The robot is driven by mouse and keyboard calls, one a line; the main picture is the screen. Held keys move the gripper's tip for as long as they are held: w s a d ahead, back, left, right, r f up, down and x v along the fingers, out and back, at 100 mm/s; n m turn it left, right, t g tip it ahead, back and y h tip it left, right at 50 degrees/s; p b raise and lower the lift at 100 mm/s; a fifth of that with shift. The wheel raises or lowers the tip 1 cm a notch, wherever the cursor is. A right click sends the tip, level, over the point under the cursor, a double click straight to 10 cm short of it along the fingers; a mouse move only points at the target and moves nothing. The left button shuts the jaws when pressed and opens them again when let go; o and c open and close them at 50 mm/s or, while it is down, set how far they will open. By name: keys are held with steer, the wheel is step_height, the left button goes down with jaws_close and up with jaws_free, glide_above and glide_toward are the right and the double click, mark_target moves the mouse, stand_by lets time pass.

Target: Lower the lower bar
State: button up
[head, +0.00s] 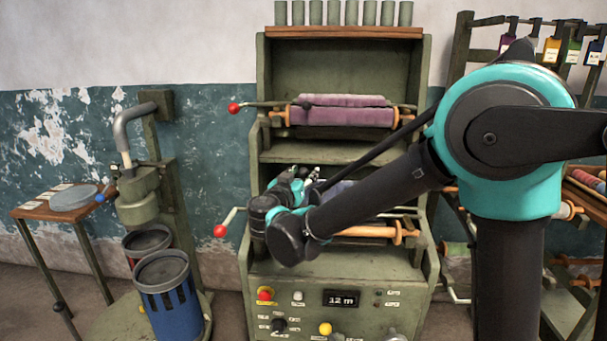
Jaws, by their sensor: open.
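The green machine (345,75) stands in the middle of the head view, with an upper and a lower roller bay. In the lower bay, a red knob (220,231) sits on a pale handle at the left; the handle slants up to the right. An orange-ended roller (368,232) shows to the right of my arm. The lower bar itself is mostly hidden behind my arm. My gripper (311,176) is in front of the lower bay, small and partly hidden by my wrist. It is open; I cannot tell whether it touches the bar.
The upper bay holds a purple roll (342,115) with a bar and another red knob (234,108). Below is a control panel with a display (341,299). A blue bin (168,295) and pump stand left; a rack (574,250) stands right.

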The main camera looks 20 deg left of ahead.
steer(key=shift+w, duration=0.1)
jaws_close()
stand_by(0.3)
